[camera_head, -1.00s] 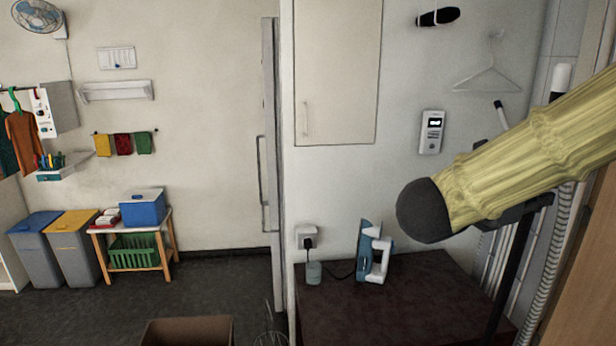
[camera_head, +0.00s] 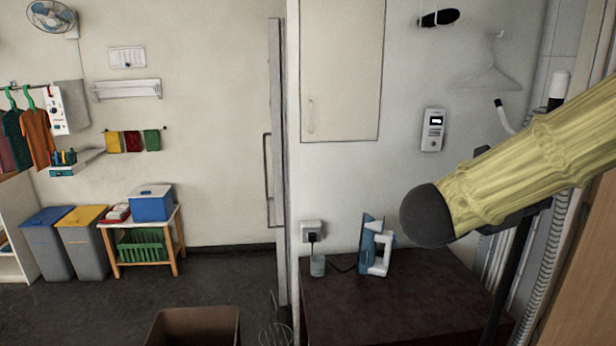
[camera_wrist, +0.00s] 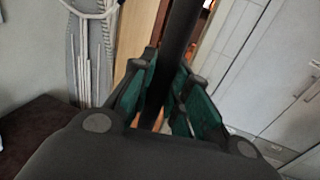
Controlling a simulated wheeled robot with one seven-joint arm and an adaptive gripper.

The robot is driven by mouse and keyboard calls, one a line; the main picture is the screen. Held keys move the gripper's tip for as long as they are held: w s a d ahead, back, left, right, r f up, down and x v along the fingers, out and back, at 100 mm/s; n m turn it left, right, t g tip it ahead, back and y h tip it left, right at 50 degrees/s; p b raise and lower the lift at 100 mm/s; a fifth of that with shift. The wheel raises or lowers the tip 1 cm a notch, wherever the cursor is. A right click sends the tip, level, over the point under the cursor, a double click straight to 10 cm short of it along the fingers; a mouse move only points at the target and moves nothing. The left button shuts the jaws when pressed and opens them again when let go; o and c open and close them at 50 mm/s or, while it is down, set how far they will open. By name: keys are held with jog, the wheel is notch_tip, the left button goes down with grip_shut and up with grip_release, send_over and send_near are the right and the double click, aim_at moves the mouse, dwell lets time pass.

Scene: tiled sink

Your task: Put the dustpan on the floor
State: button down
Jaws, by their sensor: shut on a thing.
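My gripper (camera_wrist: 172,78) is shut on a long, thin black pole (camera_wrist: 180,30), which passes between its green-padded fingers in the wrist view. The pole looks like the dustpan's handle. In the head view the black pole (camera_head: 512,268) slopes down at the right, beneath my yellow-sleeved arm. A dark part of my gripper (camera_head: 508,218) shows beside it. The pole's lower end is out of frame, and the dustpan's pan shows in neither view.
A dark brown table (camera_head: 400,295) with a blue-and-white iron (camera_head: 375,248) stands below my arm. A brown bin (camera_head: 195,325) and a wire basket (camera_head: 275,336) are at the lower edge. Dark floor (camera_head: 120,305) lies open at the left, before two bins and a small bench (camera_head: 145,268).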

jog(key=w+a+f+n+t+y, duration=0.3)
jog(key=w+a+f+n+t, duration=0.15)
jog(key=w+f, duration=0.5)
jog(key=w+a+f+n+t+y, duration=0.35)
jog(key=w+a+f+t, duration=0.2)
jog(key=f, duration=0.65)
jog(key=a+f+n+t+y, duration=0.25)
jog(key=a+f+y, duration=0.25)
jog(key=f, duration=0.7)
jog(key=s+a+f+n+y, duration=0.2)
jog(key=s+f, duration=0.3)
jog(key=f, duration=0.5)
jog(key=s+a+f+n+y, duration=0.2)
jog(key=s+f, duration=0.4)
jog(key=f, duration=0.5)
jog(key=a+y, duration=0.1)
jog(key=a, duration=0.1)
jog(key=shift+a+y, duration=0.3)
jog(key=shift+y, duration=0.05)
